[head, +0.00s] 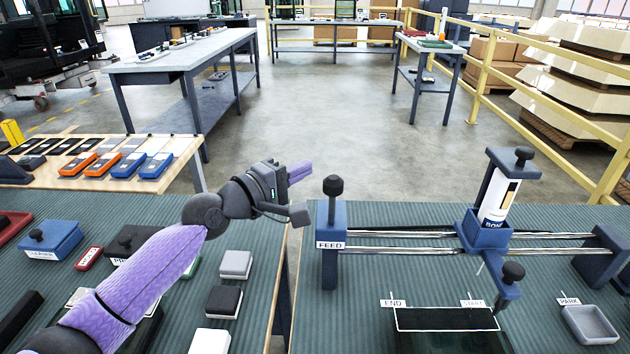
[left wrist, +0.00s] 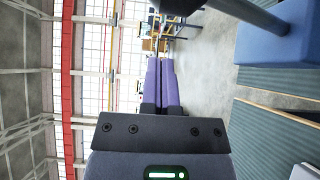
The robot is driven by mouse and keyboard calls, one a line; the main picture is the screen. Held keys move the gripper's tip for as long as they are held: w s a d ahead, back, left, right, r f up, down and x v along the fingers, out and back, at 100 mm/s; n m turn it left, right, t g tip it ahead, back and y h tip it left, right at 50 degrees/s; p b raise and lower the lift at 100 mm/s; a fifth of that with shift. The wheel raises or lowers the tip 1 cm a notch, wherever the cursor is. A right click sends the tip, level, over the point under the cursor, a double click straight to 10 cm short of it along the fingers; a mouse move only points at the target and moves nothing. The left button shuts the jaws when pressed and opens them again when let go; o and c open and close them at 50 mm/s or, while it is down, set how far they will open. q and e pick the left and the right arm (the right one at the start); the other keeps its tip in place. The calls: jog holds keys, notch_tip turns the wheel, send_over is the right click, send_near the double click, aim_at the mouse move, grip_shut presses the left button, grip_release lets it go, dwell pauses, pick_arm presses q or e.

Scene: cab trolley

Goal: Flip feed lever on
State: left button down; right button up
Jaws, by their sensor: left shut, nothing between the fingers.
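The feed lever (head: 333,187) is a black knob on a short stem, standing about upright on top of a blue post (head: 330,262) labelled FEED. My left gripper (head: 306,170) is just left of the knob and a little above it, fingers shut and empty. The fingers look apart from the knob in the head view. In the left wrist view the shut purple fingers (left wrist: 166,82) point up the picture. A dark rod (left wrist: 250,14), which looks like the lever, and a blue block (left wrist: 280,35) show at the upper right. My right gripper is not in view.
Two rails (head: 400,235) run right from the post to a blue carriage holding a white cartridge (head: 497,203). A second black knob (head: 513,271) stands on the carriage front. A dark plate (head: 445,320) and a grey PARK tray (head: 590,323) lie in front. Small boxes (head: 235,264) sit left.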

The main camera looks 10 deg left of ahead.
aim_at(332, 207)
pick_arm(q)
jog(key=s+d+p, duration=0.2)
jog(key=d+p, duration=0.1)
jog(key=shift+s, duration=0.1)
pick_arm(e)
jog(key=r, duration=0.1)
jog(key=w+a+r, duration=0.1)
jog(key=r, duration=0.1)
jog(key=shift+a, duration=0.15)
pick_arm(q)
jog(key=shift+f, duration=0.15)
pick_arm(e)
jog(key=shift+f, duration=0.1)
pick_arm(q)
jog(key=shift+s+d+m+t+b, duration=0.1)
jog(key=shift+s+m+t+b, duration=0.2)
jog(key=shift+s+b, duration=0.1)
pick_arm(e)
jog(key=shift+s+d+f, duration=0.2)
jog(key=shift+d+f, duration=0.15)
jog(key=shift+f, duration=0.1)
